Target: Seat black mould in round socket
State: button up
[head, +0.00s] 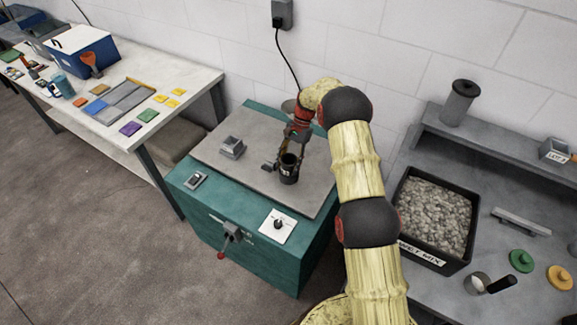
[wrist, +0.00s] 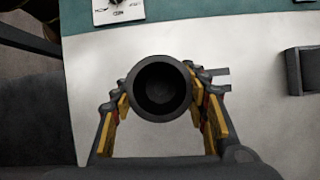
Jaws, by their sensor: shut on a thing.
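The black mould (head: 288,172) is a dark round cup with a pale label, upright over the grey plate on the teal machine. In the wrist view I look into the mould's open, dark mouth (wrist: 161,88). My gripper (head: 299,146) is shut on the mould, and its yellow-padded fingers (wrist: 163,118) flank it in the wrist view. I see no clear round socket; one may be hidden under the mould or behind my arm. I cannot tell whether the mould touches the plate. A small dark bracket (head: 268,167) sits just left of the mould.
The teal machine (head: 250,262) carries a grey plate (head: 215,165) with a square grey block (head: 232,147), and a dial panel (head: 277,226) and red-tipped lever (head: 226,241) at its front.

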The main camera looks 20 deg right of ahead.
jog(key=o, duration=1.2)
jog(key=shift+o, duration=0.3)
